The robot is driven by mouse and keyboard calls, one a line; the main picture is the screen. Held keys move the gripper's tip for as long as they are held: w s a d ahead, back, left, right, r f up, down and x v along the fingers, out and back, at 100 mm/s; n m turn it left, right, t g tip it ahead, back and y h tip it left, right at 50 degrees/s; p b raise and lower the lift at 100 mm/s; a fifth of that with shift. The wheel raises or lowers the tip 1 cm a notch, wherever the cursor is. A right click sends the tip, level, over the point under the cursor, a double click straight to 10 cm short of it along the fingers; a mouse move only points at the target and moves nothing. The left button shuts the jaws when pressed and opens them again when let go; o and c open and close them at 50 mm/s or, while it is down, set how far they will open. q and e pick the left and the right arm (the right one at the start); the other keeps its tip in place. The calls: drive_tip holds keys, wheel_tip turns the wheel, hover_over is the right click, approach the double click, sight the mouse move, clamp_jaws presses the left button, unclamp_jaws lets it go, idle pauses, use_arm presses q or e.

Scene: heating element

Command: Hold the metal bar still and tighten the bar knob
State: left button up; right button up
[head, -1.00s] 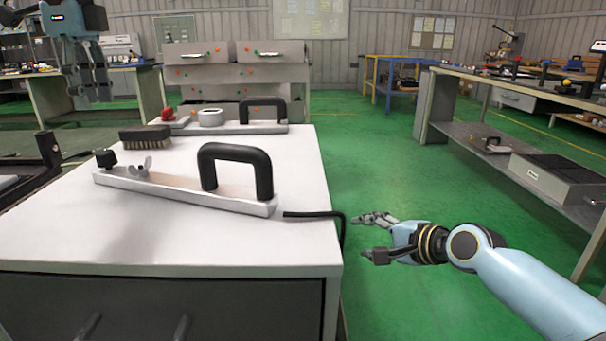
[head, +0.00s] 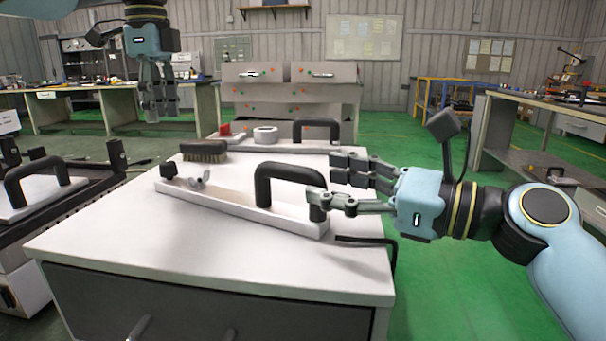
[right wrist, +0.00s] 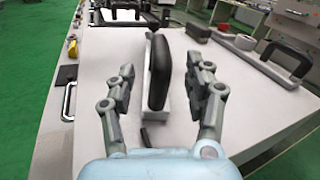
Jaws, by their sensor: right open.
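The metal bar (head: 235,203) lies on the white bench top, with a thick black handle (head: 290,172) near its right end. A small black knob (head: 168,170) and a wing nut (head: 198,180) sit at its left end. My right gripper (head: 325,180) is open at the bar's right end, its fingers near the handle. In the right wrist view the handle (right wrist: 159,72) stands between the spread fingers (right wrist: 162,85), and no contact shows. My left gripper (head: 158,108) hangs in the air at upper left, away from the bar; its finger opening is unclear.
A black hex key (head: 365,240) lies at the bench's right edge. A brush (head: 204,151), a tape roll (head: 265,135) and a second handled bar (head: 318,130) lie behind. A black frame with another handled plate (head: 40,190) stands left. The front of the bench top (head: 150,250) is clear.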

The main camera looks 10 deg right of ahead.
sight(300, 175)
drive_tip(key=x, duration=0.8)
drive_tip(key=shift+c, duration=0.3)
